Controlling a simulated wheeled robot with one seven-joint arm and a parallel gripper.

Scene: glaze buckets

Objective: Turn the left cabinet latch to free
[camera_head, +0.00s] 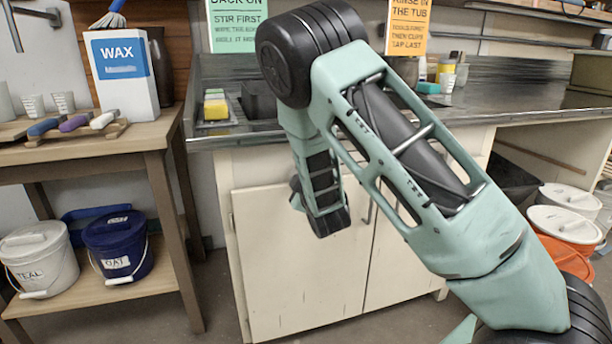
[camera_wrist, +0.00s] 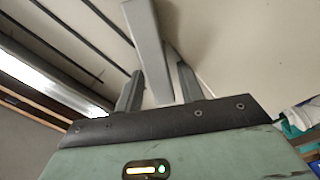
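The pale cabinet under the counter has a left door (camera_head: 290,265) and a right door (camera_head: 405,262); both look closed in the head view. In the wrist view a grey flat bar (camera_wrist: 145,35), which looks like the latch, stands out against the pale cabinet face. My gripper (camera_wrist: 160,70) has its two grey fingers on either side of the bar's lower end, with a narrow gap showing on the right. Contact on the left side is hard to tell. In the head view my arm hides the latch and my fingertips.
A wooden table (camera_head: 95,150) with a wax box (camera_head: 122,75) stands at the left, with a white bucket (camera_head: 38,258) and a blue bucket (camera_head: 117,245) on its lower shelf. The metal counter (camera_head: 500,103) overhangs the cabinet. An orange bucket (camera_head: 566,229) stands at the right.

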